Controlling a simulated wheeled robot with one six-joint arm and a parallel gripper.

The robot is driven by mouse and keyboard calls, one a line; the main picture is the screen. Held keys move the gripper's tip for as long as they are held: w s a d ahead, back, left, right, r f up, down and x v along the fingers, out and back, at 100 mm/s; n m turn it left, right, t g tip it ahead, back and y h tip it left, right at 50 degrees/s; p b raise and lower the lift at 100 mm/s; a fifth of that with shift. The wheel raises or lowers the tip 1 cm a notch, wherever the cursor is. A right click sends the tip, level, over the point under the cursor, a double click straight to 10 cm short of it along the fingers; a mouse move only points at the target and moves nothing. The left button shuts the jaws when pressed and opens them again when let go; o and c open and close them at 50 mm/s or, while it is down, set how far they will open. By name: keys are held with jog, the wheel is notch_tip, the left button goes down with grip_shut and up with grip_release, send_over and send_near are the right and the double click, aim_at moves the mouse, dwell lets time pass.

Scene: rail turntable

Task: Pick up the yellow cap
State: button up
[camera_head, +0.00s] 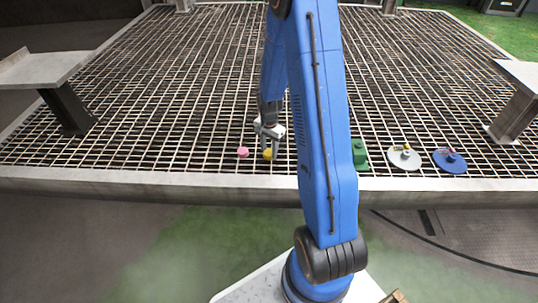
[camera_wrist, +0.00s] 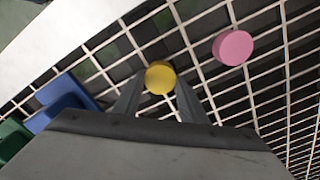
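The yellow cap (camera_head: 267,154) is small and round and lies on the metal grating near its front edge. In the wrist view the yellow cap (camera_wrist: 160,78) shows between and just beyond my two fingertips. My gripper (camera_head: 268,142) points down over the cap, with its fingers apart. In the wrist view my gripper (camera_wrist: 160,88) has one finger on each side of the cap, and no clear contact shows. How far the tips are above the grating is hard to tell.
A pink cap (camera_head: 243,152) lies just left of the yellow one; the wrist view shows it too (camera_wrist: 233,47). A green block (camera_head: 360,153), a white plate (camera_head: 394,163) and a blue plate (camera_head: 438,164) stand to the right. A blue block (camera_wrist: 64,99) shows in the wrist view.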

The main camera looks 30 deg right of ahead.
aim_at(270, 152)
jog(key=shift+c, duration=0.6)
jog(key=shift+r, duration=0.3)
notch_tip(270, 152, up, 9)
jog(key=shift+r, duration=0.2)
jog(key=shift+o, duration=0.4)
